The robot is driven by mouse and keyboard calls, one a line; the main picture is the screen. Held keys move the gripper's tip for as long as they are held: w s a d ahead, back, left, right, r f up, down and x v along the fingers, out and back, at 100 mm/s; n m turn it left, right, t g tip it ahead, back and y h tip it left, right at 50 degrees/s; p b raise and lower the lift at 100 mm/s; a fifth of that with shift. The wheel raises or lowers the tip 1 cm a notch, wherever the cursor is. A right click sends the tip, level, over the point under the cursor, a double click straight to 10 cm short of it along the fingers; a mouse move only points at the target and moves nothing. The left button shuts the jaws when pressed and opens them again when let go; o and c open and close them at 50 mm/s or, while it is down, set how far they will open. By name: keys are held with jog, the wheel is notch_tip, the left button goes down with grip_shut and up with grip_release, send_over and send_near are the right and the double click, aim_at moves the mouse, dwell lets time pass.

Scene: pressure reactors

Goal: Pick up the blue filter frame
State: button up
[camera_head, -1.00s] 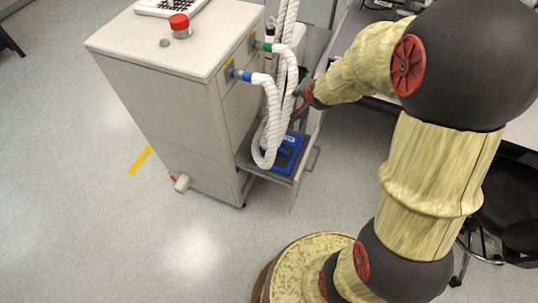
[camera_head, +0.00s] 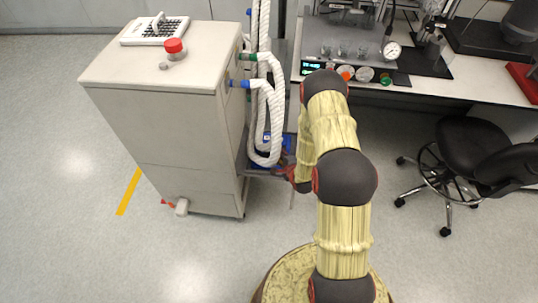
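The blue filter frame (camera_head: 287,145) lies low on the open shelf at the right side of the white cabinet. Only bits of its blue show, since the white hoses and my arm cover much of it. My gripper (camera_head: 284,172) is at the near edge of that shelf, close to the frame and seemingly just in front of it. My forearm hides part of the gripper, and the fingers are too small to read. I cannot tell whether it touches the frame.
The white cabinet (camera_head: 165,120) stands left, with a red button (camera_head: 173,46) on top. Thick white hoses (camera_head: 273,115) hang beside the shelf. A lab bench (camera_head: 435,90) with instruments is at the back right, and a black chair (camera_head: 480,150) is at the right. The floor at left is clear.

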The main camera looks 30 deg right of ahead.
aim_at(274, 156)
jog(key=b+x, duration=0.2)
jog(key=x, duration=0.5)
jog(key=shift+w+d+f+b, duration=0.15)
jog(key=shift+w+f+b, duration=0.05)
jog(key=shift+f+b, duration=0.2)
jog(key=shift+r, duration=0.1)
jog(key=c, duration=0.3)
grip_shut()
